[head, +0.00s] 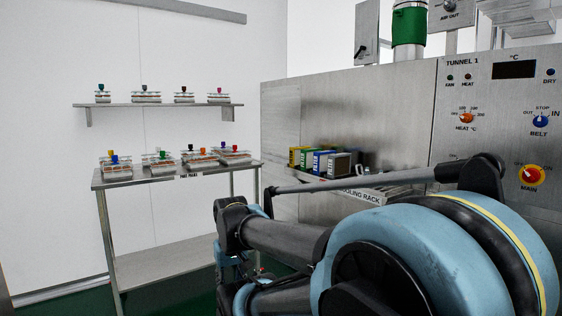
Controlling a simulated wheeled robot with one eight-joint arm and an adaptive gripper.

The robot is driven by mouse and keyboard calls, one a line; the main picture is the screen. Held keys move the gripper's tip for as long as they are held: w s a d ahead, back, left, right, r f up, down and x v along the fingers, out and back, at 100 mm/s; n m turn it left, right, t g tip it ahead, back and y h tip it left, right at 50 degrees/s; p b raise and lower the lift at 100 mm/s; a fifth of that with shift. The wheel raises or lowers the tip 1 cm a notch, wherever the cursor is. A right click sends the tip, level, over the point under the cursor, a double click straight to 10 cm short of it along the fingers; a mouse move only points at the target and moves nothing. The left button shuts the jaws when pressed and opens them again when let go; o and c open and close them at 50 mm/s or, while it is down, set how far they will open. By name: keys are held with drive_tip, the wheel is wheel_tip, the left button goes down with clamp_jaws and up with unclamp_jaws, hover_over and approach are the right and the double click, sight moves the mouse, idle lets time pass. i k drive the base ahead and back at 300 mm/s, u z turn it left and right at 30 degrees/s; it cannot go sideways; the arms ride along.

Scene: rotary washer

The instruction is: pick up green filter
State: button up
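The green filter (308,160) is a small box-shaped cartridge in a row on the cooling rack (360,195), at the front of the steel machine. It stands between a yellow filter (296,156) and a blue filter (321,162). A grey-framed box (339,166) is at the right end of the row. My arm fills the lower right and its links reach left, below and in front of the rack. I cannot make out my gripper's fingers, and no filter is seen in its grasp.
A steel table (108,178) with several part trays stands at the left, below a wall shelf (150,105) holding more trays. The machine's control panel (495,110) is at the right. Green floor (165,298) shows between table and arm.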

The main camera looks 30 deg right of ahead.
sight(307, 156)
drive_tip(key=i, duration=1.5)
drive_tip(key=z, duration=0.45)
